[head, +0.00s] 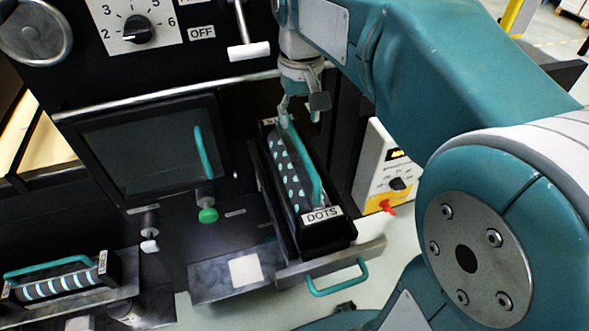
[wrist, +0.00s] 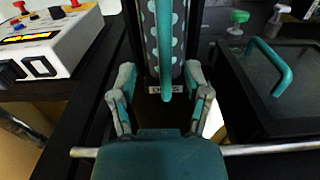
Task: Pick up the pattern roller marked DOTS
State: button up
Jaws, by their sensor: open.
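The pattern roller marked DOTS (head: 290,178) is dark with pale teal dots and has a teal bar handle (head: 305,165) along its top. It sits in a black cradle with a DOTS label at its near end. In the wrist view the dotted roller (wrist: 151,40) runs up the picture, with its handle (wrist: 165,60) between the fingers and a partly covered label below. My gripper (head: 300,118) is at the far end of the roller, above it. In the wrist view my gripper (wrist: 160,85) is open, its fingers on either side of the handle with gaps.
A second roller (head: 55,285) with stripes and a teal handle lies at lower left. A dark glass door (head: 150,150) with a teal handle stands left of the DOTS cradle. A white control box (head: 385,170) stands to the right. A drawer handle (head: 338,280) projects below the cradle.

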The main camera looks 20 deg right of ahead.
aim_at(297, 138)
jog(key=shift+f, duration=0.7)
jog(key=f, duration=0.2)
jog(key=a+f, duration=0.1)
jog(key=f, duration=0.1)
jog(key=shift+s+f, duration=0.15)
jog(key=shift+f, duration=0.2)
jog(key=shift+d, duration=0.15)
jog(key=shift+d+r, duration=0.1)
grip_shut()
